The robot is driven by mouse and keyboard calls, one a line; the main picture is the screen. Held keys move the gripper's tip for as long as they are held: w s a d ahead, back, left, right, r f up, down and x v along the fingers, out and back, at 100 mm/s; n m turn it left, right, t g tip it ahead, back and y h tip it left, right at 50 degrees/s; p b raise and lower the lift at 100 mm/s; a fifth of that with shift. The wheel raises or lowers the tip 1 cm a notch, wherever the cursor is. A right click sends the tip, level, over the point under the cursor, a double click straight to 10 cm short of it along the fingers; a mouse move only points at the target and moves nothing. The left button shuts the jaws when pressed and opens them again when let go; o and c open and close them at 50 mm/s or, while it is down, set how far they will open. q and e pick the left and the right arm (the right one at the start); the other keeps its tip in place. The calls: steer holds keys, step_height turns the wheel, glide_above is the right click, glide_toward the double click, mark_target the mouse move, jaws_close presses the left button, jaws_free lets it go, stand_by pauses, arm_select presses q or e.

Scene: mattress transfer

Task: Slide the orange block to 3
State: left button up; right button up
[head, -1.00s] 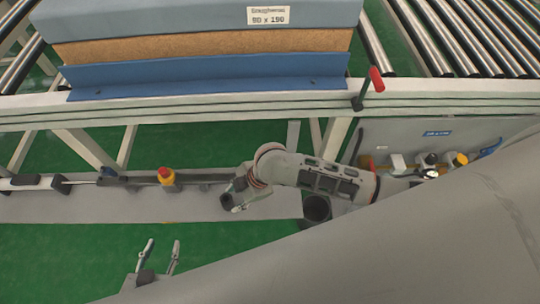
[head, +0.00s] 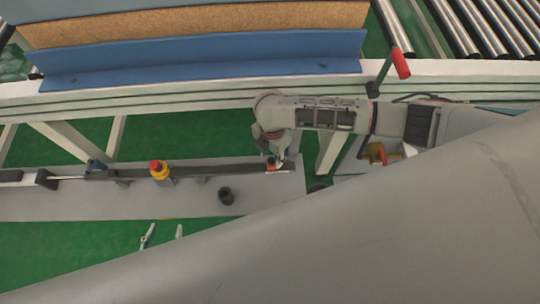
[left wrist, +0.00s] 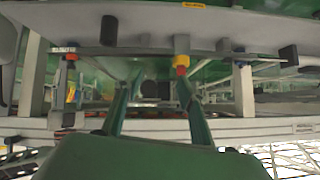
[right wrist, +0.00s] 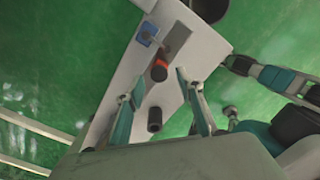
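The small orange block (head: 271,163) is at the right end of the dark rail on the grey bench, partly hidden by my right gripper (head: 279,165). In the right wrist view an orange-red block with a dark side (right wrist: 158,70) lies between and just past the open fingertips of the right gripper (right wrist: 160,79); I cannot tell whether they touch it. My left gripper (head: 164,231) is open and empty, low in front of the bench, partly hidden by my grey body. Its open fingers also show in the left wrist view (left wrist: 159,76). I cannot make out a 3.
A yellow-and-red button (head: 160,170) stands at the rail. A dark cylinder (head: 227,195) stands on the bench (head: 80,204). Behind are a white conveyor frame with a red-handled lever (head: 400,63), rollers, and a blue-edged mattress (head: 200,60).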

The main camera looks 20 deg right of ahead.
step_height(320, 180, down, 2)
steer(key=shift+w, duration=0.1)
jaws_close()
steer(key=shift+d+r+p, duration=0.2)
steer(key=shift+d+p, duration=0.1)
steer(key=shift+d, duration=0.3)
steer(key=shift+d+p, duration=0.3)
steer(key=shift+d, duration=0.05)
steer(key=shift+s+d+f, duration=0.15)
steer(key=shift+s+f, duration=0.15)
steer(key=shift+s, duration=0.05)
jaws_free()
arm_select(q)
steer(key=shift+w+r, duration=0.5)
steer(key=shift+r, duration=0.05)
